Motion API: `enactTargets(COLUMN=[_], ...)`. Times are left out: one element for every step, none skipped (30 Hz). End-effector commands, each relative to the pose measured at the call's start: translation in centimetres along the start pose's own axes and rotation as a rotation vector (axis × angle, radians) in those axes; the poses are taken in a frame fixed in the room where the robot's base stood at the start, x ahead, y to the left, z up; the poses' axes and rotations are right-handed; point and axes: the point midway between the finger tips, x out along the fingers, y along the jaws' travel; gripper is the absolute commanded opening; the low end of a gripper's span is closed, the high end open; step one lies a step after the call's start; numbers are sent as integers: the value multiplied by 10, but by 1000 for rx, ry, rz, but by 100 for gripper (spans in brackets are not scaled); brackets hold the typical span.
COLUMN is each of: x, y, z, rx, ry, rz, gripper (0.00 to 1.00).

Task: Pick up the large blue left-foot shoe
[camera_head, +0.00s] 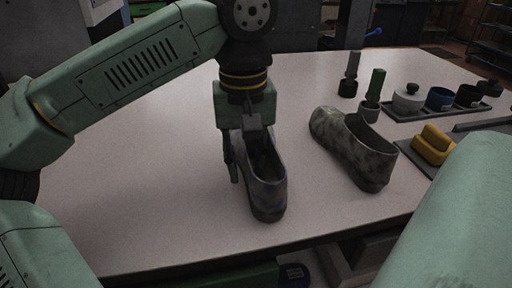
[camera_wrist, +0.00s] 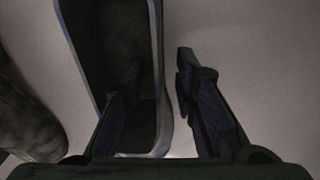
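The dark blue-grey shoe (camera_head: 268,198) stands on the table, one end toward the front edge. In the wrist view its open top and wall (camera_wrist: 158,60) fill the middle. My gripper (camera_head: 243,172) is over the shoe, pointing down. In the wrist view, my gripper (camera_wrist: 160,68) straddles one side wall: one finger is inside the opening, the other outside. A gap shows between the outer finger and the wall. The inner finger is mostly hidden in the head view. A mottled grey-green shoe (camera_head: 352,150) lies to the right, apart from my gripper.
The pale table (camera_head: 150,190) is clear to the left. At right are a yellow block (camera_head: 433,146), green-handled and dark-handled tools (camera_head: 376,86), and a grey tray (camera_head: 405,113) with several small pots. The table's front edge is close to the blue shoe.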

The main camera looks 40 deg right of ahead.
Motion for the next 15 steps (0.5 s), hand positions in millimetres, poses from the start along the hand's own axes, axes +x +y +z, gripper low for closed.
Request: enactTargets(x=[1,1,2,2,2,2,2,2,2,2,2,2,2,2,2], y=[0,0,0,0,0,0,0,0,0,0,0,0,0,0,0], z=[0,0,0,0,0,0,0,0,0,0,0,0,0,0,0], rx=[1,1,1,1,1,1,1,1,0,0,0,0,0,0,0], ry=[0,0,-1,-1,-1,0,0,0,0,0,0,0,0,0,0], rz=[0,0,0,0,0,0,0,0,0,0,0,0,0,0,0], gripper=[26,26,26,26,26,23,21,19,16,14,12,10,8,6,3])
